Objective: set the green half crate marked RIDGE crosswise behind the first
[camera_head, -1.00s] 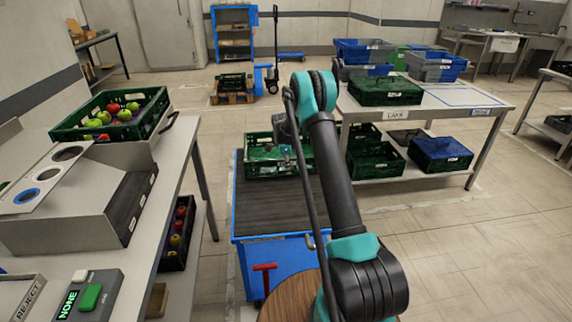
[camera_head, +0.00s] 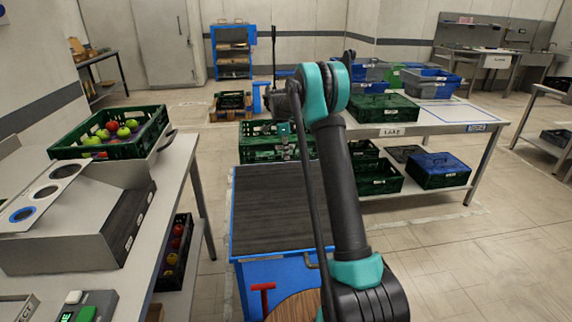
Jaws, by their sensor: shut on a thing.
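My gripper (camera_head: 284,146) is at the far end of the dark-topped blue cart (camera_head: 275,210), low in front of my arm. It is shut on a green crate (camera_head: 262,153), which sits at or just above the cart's far edge. Green crate walls show at two heights there, so a second crate may be behind or below it; I cannot tell the two apart. My gripper and arm hide part of the crate, and the RIDGE mark cannot be read. I cannot tell whether the crate touches the cart.
The near part of the cart top is bare. On the left, a table holds a green crate of apples (camera_head: 108,133). On the right, a table (camera_head: 440,114) bears green and blue crates, with more crates on its lower shelf (camera_head: 405,190). A pallet with a crate (camera_head: 232,106) stands behind.

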